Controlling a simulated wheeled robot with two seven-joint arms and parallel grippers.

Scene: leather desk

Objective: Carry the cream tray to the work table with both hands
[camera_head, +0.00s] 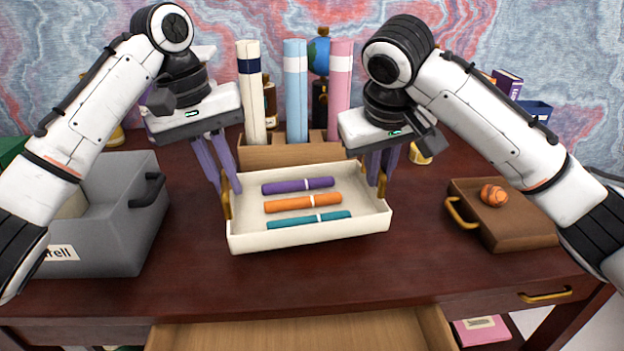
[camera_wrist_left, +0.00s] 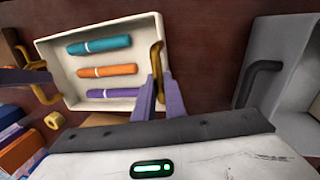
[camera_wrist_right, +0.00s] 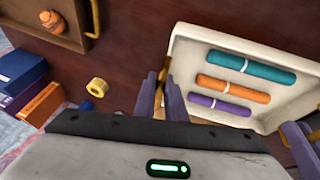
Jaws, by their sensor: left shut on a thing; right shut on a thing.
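The cream tray (camera_head: 308,236) is in the middle of the desk in the head view, with a purple roll (camera_head: 298,186), an orange roll (camera_head: 302,202) and a teal roll (camera_head: 309,220) lying in it. It has a brass handle at each end. My left gripper (camera_head: 232,192) is shut on the tray's left handle (camera_wrist_left: 156,58). My right gripper (camera_head: 378,182) is shut on the right handle (camera_wrist_right: 163,76). The tray looks level. I cannot tell whether its underside touches the desk.
A grey box (camera_head: 118,232) with a black handle stands at left. A wooden holder (camera_head: 290,152) with tall rolls stands right behind the tray. A brown tray (camera_head: 520,228) with an orange object (camera_head: 493,195) lies at right. An open drawer (camera_head: 300,335) is below the front edge.

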